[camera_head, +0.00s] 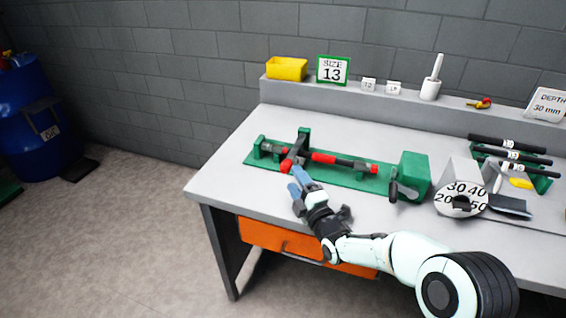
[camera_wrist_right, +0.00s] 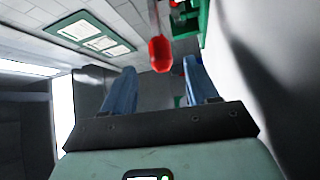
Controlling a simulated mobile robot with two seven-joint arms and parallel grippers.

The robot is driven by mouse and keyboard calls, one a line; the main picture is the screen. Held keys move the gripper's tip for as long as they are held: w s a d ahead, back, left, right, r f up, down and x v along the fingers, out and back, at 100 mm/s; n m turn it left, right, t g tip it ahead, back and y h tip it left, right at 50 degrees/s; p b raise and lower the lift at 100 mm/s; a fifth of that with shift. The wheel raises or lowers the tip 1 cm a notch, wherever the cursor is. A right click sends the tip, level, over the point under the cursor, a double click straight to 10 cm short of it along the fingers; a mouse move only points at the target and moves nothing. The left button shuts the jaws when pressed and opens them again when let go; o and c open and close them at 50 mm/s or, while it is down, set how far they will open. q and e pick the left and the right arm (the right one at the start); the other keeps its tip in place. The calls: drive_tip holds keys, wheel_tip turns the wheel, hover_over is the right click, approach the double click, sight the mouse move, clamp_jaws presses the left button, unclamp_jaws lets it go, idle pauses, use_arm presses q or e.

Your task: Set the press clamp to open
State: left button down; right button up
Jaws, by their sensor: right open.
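The press clamp (camera_head: 303,141) is a green upright on a long green base plate (camera_head: 263,163) on the workbench. A lever from it ends in a red grip (camera_head: 287,167) that points toward the front of the bench. My right gripper (camera_head: 298,182) has blue fingers and stands just in front of that grip, open. In the right wrist view the red grip (camera_wrist_right: 160,55) shows in the gap between my two fingertips (camera_wrist_right: 160,75), and I cannot tell whether either finger touches it. A dark rod with red sleeves (camera_head: 345,162) lies along the base plate. My left gripper is not in view.
A green block with a crank (camera_head: 414,175) and a numbered dial (camera_head: 462,198) stand right of the clamp. Several black rods lie on a green rack (camera_head: 540,182). A yellow bin (camera_head: 287,68) and a size 13 sign (camera_head: 333,69) are on the back ledge.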

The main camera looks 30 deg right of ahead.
sight(283, 163)
drive_tip(key=w, duration=0.8)
drive_tip(key=shift+w+d+r, duration=0.2)
drive_tip(key=shift+d+r, duration=0.15)
drive_tip(key=shift+r, duration=0.05)
clamp_jaws()
